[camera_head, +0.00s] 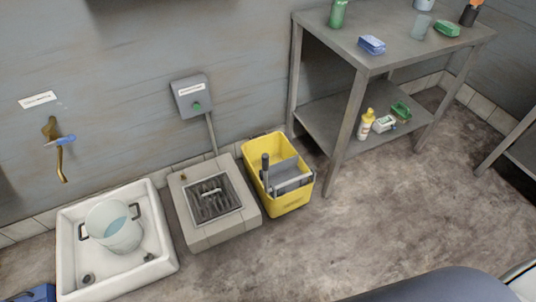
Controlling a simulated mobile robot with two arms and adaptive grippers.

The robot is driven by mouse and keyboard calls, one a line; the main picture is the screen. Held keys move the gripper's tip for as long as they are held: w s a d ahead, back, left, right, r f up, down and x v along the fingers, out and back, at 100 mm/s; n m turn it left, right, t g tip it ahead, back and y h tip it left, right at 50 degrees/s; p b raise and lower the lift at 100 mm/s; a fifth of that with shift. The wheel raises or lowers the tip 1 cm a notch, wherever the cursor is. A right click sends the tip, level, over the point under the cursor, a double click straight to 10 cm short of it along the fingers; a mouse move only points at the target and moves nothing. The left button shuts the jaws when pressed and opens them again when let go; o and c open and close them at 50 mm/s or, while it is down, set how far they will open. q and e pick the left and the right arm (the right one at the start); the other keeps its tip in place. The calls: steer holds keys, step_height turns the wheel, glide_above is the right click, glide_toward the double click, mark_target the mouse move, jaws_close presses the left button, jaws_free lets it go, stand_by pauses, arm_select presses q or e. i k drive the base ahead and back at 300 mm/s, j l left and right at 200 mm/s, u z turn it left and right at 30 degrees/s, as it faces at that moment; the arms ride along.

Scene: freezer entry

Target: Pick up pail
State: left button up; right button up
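A whitish pail (122,240) with dark handles at its sides stands in a white square floor basin (163,238) at the lower left. Something pale blue, which looks like water, shows inside it. The pail looks upright. Neither my left nor my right gripper is in view.
A brass tap with a blue handle (66,140) is on the wall above the basin. A tiled block with a drain grate (214,199) stands right of the basin, then a yellow mop bucket (292,201). A metal shelf table (350,60) holds small items.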

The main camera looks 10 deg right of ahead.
mark_target(112, 223)
steer(key=z, duration=0.55)
steer(key=u, duration=1.75)
